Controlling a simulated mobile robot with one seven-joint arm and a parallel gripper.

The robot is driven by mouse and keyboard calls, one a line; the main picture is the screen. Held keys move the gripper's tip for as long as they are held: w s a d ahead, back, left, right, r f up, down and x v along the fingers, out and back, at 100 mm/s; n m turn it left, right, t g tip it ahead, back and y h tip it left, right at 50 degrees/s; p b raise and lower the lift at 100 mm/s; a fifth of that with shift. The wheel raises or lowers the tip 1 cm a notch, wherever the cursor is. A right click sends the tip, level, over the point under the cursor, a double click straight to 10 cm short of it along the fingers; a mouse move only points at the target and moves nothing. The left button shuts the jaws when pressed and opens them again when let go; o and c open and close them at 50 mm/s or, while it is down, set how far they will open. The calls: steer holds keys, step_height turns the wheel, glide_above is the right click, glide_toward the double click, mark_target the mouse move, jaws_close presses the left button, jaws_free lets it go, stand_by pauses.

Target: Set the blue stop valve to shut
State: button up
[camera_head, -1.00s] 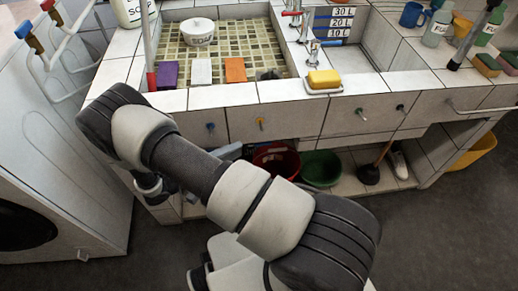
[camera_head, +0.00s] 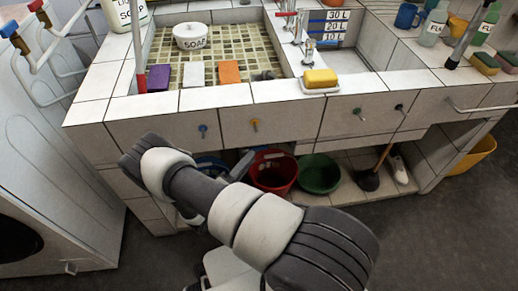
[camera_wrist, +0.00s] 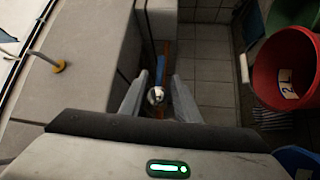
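In the wrist view, a narrow blue strip (camera_wrist: 160,68) shows just beyond a shiny silver ball-like part (camera_wrist: 156,95), with an orange-brown strip beside them. They may belong to the stop valve, but its shape and setting cannot be told. My gripper (camera_wrist: 158,102) has its two grey fingers apart, one on each side of the silver part. Contact cannot be told. In the head view my arm hides the gripper, low before the counter front.
A red bucket (camera_head: 273,172) and a green basin (camera_head: 319,174) stand under the counter. A white machine (camera_head: 60,170) stands at left. Open floor lies at front right.

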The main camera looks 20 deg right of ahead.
mark_target(259, 148)
steer(key=x, duration=0.6)
steer(key=shift+w+d+b, duration=0.15)
steer(key=shift+d+b, duration=0.15)
steer(key=shift+b, duration=0.05)
jaws_close()
